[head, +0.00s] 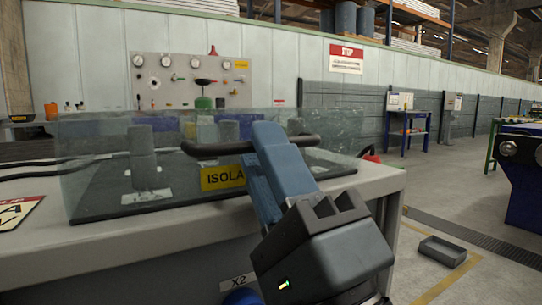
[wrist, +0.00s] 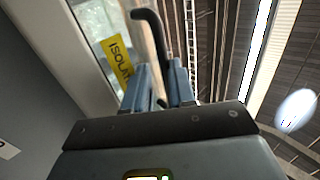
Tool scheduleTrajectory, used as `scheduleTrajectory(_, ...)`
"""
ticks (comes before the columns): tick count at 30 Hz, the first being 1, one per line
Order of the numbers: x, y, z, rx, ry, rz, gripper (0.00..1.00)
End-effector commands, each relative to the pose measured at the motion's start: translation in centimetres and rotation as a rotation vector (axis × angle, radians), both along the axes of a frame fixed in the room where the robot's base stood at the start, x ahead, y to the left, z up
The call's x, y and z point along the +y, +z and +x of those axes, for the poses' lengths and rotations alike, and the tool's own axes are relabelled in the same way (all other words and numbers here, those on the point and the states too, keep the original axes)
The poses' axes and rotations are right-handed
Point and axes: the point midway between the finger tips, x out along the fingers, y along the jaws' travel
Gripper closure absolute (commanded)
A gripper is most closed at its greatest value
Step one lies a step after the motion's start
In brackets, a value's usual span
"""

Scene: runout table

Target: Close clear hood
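The clear hood (head: 105,160) is a see-through box on the grey bench, with a yellow label (head: 222,177) on its front. Its black bar handle (head: 215,149) runs across the front near the top. My gripper (head: 268,145) is at the right part of this handle, and its blue fingers hide a piece of it. In the wrist view the handle (wrist: 150,30) runs down between the two fingers (wrist: 160,80), which look closed on it. Grey blocks (head: 142,150) show through the hood's glass. I cannot tell whether the hood's lower edge is fully seated.
The bench top (head: 130,228) is bare in front of the hood, with a red and white sign (head: 15,212) at the left. A gauge panel (head: 190,80) stands behind. A grey tray (head: 442,251) lies on the floor at right. A blue machine (head: 525,180) stands far right.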

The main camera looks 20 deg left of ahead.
Motion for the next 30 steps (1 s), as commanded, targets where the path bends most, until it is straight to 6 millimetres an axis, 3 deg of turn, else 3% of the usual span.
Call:
scheduleTrajectory(1, 0.6, -1.2, 0.3, 0.017, 0.008, -0.022, 0.78)
scheduleTrajectory(6, 0.2, -1.7, 0.0, 0.018, 0.008, -0.021, 0.78)
scheduleTrajectory(18, -3.7, -5.0, -2.9, 0.006, 0.001, -0.007, 0.78)
scheduleTrajectory(30, -4.6, -5.2, -3.6, 0.000, 0.000, 0.000, 0.78)
